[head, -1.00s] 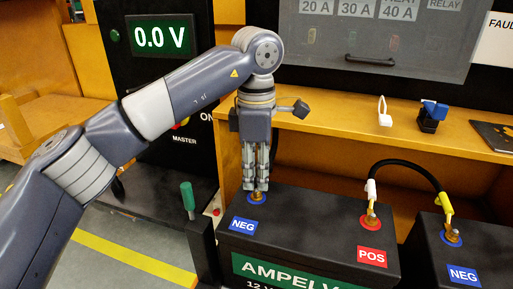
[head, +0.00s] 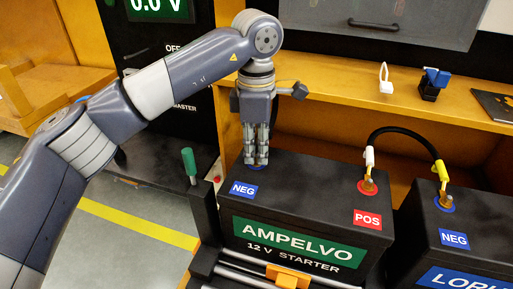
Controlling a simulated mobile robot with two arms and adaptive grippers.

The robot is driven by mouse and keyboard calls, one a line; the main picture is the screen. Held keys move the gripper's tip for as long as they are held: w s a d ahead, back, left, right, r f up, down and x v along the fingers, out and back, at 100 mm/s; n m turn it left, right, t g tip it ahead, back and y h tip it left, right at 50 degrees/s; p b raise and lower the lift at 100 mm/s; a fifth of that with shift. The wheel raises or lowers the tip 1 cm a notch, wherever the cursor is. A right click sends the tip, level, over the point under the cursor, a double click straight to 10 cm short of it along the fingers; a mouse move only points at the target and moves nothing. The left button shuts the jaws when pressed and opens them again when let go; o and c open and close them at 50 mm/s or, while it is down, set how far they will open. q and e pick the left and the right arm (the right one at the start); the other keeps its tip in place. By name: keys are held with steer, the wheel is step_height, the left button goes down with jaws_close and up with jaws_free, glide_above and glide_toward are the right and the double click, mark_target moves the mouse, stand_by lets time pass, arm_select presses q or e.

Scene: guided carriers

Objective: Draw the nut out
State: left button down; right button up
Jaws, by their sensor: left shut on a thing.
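A black battery labelled AMPELVO (head: 300,195) stands in the lower middle of the head view. Its left terminal, marked NEG (head: 243,189), has a blue ring, of which only a sliver shows. My left gripper (head: 256,161) points straight down there, its fingers shut around the terminal's top. The nut is hidden by the fingers; I cannot tell whether it has lifted. The battery's POS terminal (head: 368,183) has a red ring and a brass-coloured post. My right gripper is out of view.
A black cable (head: 405,131) arches from the POS terminal to a second battery (head: 470,215) at the right. A green-handled lever (head: 189,163) stands close left of the battery. A wooden shelf (head: 420,112) behind holds a white and a blue-black item. An orange part (head: 287,277) sits on rails in front.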

arm_select(q)
steer(key=shift+r, duration=0.2)
steer(key=shift+r+p, duration=0.95)
steer(key=shift+r, duration=0.35)
steer(key=shift+r, duration=0.1)
steer(key=shift+r+p, duration=1.4)
steer(key=shift+r, duration=0.5)
